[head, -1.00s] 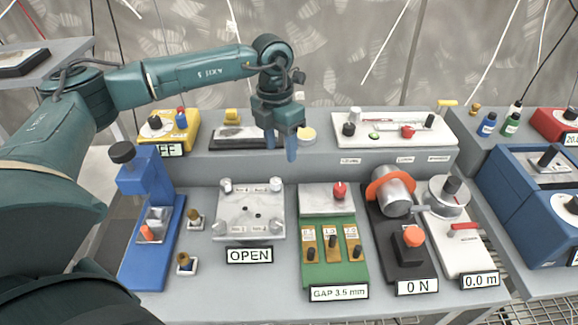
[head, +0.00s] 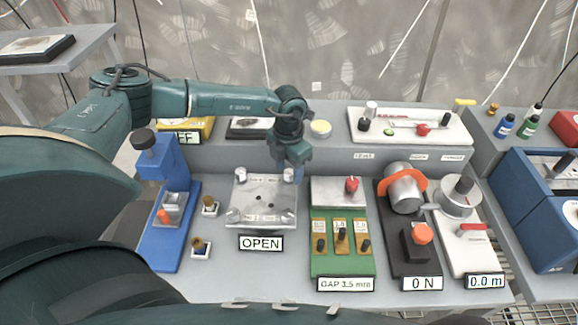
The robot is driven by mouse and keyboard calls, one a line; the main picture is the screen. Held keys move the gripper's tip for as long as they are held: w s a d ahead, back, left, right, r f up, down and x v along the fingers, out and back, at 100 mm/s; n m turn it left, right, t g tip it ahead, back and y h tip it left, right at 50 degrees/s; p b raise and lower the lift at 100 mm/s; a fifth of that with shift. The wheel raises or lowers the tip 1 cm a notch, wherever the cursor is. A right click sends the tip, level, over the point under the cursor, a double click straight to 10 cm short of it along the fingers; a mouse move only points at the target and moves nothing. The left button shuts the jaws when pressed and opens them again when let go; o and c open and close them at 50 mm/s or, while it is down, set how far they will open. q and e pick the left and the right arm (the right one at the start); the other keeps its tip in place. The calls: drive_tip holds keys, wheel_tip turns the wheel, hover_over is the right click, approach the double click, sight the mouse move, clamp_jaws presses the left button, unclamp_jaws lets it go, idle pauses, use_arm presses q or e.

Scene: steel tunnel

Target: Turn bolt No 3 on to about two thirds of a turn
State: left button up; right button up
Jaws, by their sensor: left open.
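The grey metal plate (head: 263,195) lies on the bench with a bolt near each corner. Its small printed labels are too small to read surely, so I cannot tell which bolt is No 3. The far right bolt (head: 288,175) is directly below my left gripper (head: 291,161). That gripper points down and is open, with nothing seen between its fingers; I cannot tell whether they touch the bolt. The far left bolt (head: 240,173) and the near bolts (head: 232,215) (head: 289,218) stand clear. A sign reading OPEN (head: 261,243) stands in front. My right gripper is not in view.
A blue press (head: 165,220) stands left of the plate, with two small brass-topped parts (head: 209,206) (head: 200,247) between. A green gap block (head: 342,263) with a red knob is to the right. Behind is a raised shelf (head: 320,153) with a white panel (head: 408,125).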

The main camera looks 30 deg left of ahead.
use_arm(q)
drive_tip(key=shift+f, duration=0.1)
drive_tip(key=shift+c, duration=0.4)
drive_tip(key=c, duration=0.9)
drive_tip(key=shift+m, duration=0.3)
